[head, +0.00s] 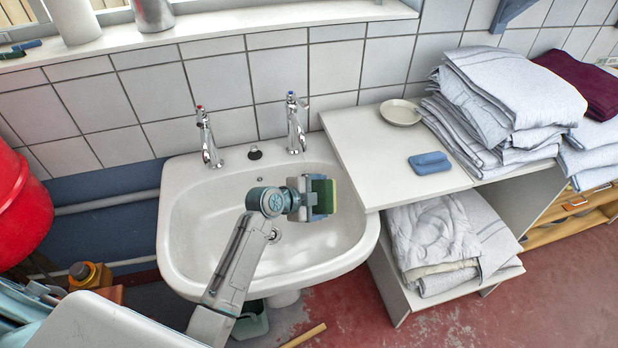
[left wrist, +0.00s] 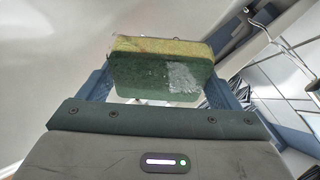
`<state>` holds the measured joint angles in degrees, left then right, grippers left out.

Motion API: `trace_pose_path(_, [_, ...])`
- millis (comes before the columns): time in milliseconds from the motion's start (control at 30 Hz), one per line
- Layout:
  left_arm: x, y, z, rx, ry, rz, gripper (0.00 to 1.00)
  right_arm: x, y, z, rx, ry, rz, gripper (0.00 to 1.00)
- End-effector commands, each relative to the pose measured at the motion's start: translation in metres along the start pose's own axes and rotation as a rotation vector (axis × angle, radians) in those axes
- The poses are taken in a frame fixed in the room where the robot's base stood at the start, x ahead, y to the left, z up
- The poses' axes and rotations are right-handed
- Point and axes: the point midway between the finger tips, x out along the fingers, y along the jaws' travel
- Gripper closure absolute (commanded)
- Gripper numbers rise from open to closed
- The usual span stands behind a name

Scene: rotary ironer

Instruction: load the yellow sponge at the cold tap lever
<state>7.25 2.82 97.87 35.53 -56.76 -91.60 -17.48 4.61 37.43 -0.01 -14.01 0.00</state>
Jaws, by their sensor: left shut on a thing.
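The sponge (head: 326,196), yellow with a green scouring side, is held in my left gripper (head: 318,197) above the right part of the white basin. In the left wrist view the sponge (left wrist: 160,68) sits between the two blue fingers, yellow edge up, with a whitish patch on its green face. The cold tap (head: 294,124), chrome with a bluish mark on top, stands at the basin's back right, beyond the gripper and apart from it. The other tap (head: 207,138) has a red mark and stands at the back left. My right gripper is not in view.
The basin (head: 172,220) is otherwise empty. Right of it, a white shelf unit (head: 365,150) bears a dish (head: 400,112), a blue sponge-like block (head: 430,163) and folded linen (head: 500,100). A red drum (head: 20,208) stands at left. The tiled wall is close behind the taps.

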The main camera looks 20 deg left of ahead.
Motion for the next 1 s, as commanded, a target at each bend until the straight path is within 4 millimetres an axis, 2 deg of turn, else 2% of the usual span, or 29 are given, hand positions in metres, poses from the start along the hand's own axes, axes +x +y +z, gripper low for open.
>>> trace_pose_path(400, [-0.001, -0.001, -0.002, 0.000, 0.000, 0.000, 0.33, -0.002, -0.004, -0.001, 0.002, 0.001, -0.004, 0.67])
trace_pose_path(1000, [-0.026, 0.003, -0.054, -0.001, 0.001, 0.001, 0.33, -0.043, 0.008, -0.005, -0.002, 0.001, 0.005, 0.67])
